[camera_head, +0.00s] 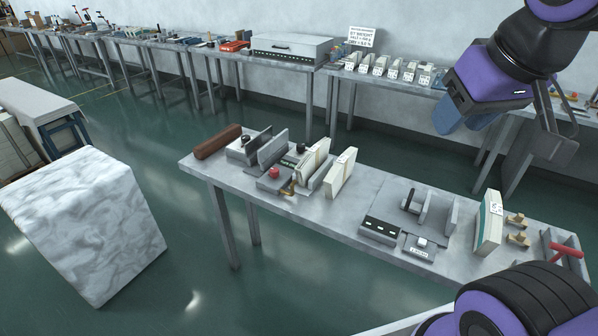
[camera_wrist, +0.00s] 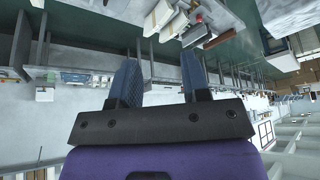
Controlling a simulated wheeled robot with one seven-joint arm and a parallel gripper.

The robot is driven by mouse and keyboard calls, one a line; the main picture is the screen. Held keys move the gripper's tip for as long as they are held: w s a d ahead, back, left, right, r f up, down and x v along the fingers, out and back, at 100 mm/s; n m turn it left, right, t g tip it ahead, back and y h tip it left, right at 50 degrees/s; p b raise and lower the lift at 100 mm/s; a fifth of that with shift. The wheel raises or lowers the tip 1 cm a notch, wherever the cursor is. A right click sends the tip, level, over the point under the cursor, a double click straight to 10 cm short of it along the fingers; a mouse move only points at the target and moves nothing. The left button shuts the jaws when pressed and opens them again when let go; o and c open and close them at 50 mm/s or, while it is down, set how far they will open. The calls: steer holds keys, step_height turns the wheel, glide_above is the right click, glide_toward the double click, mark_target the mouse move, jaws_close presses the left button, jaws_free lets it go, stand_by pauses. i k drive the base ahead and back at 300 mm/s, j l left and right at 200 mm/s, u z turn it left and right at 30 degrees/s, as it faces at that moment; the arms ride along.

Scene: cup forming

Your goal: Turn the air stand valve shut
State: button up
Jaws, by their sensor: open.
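My gripper (camera_head: 452,115) is raised at the upper right of the head view, above and behind the near bench, apart from everything on it. Its two blue fingers also show in the wrist view (camera_wrist: 160,65), spread apart with nothing between them. A small brass fitting (camera_head: 288,188) sits at the front of the bench's left half. I cannot tell which of these, if either, is the air stand valve.
The near grey bench (camera_head: 335,217) carries plates, blocks and a brown roll (camera_head: 217,142). Brass pieces (camera_head: 517,228) lie near its right end. A marbled white block (camera_head: 85,225) stands at left. Long benches line the wall. Green floor between them is clear.

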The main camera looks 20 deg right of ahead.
mark_target(274, 172)
steer(key=i+j+u, duration=0.1)
steer(key=j, duration=0.25)
steer(key=i+j, duration=0.3)
steer(key=i+j+u, duration=0.15)
steer(key=j, duration=0.3)
steer(key=i, duration=0.05)
